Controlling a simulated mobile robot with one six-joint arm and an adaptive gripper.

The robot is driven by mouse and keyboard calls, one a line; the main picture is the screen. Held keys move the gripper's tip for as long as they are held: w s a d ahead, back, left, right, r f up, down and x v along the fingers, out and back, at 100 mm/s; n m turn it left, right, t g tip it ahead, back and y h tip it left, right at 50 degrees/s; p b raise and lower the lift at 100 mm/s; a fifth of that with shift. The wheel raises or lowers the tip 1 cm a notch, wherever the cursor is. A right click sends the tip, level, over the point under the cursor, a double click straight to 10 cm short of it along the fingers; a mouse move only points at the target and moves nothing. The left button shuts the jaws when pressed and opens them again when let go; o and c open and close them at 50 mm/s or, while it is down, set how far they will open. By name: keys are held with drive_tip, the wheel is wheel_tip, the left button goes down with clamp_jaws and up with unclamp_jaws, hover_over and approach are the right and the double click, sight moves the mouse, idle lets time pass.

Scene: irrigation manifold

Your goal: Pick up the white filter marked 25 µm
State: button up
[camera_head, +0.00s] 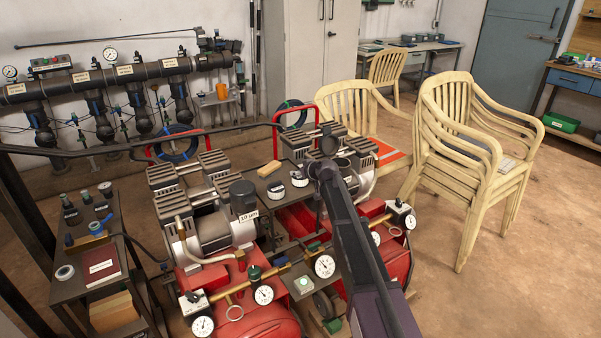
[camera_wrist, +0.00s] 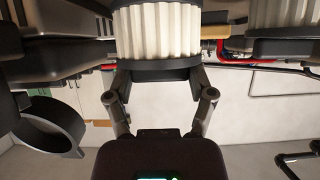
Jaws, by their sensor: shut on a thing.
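A white pleated filter (camera_wrist: 157,35) with a dark end cap fills the top middle of the wrist view. My gripper (camera_wrist: 160,80) is shut on it, with one finger on each side of the dark cap. No 25 µm mark is readable on the part that shows. A second white pleated filter (camera_wrist: 284,12) shows at the upper right of the wrist view, apart from my gripper. In the head view, my dark arm reaches over the compressors, and the gripper and held filter cannot be made out there.
Red compressors (camera_head: 243,316) with gauges and pipes crowd the space under my arm. A dark cylinder (camera_head: 243,197) stands by a "10 µm" label. Small black-and-white round items (camera_head: 276,190) lie near a tan block (camera_head: 269,168). Stacked cream chairs (camera_head: 465,150) stand right; open floor lies beyond.

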wheel_tip(320, 180, up, 2)
drive_tip(key=shift+r+p, duration=0.1)
drive_tip(key=shift+p, duration=0.65)
drive_tip(key=s+d+r+p, duration=0.1)
drive_tip(key=s+d, duration=0.2)
drive_tip(key=s, duration=1.2)
drive_tip(key=shift+s+d, duration=0.2)
drive_tip(key=shift+s, duration=0.15)
drive_tip(key=shift+s, duration=0.1)
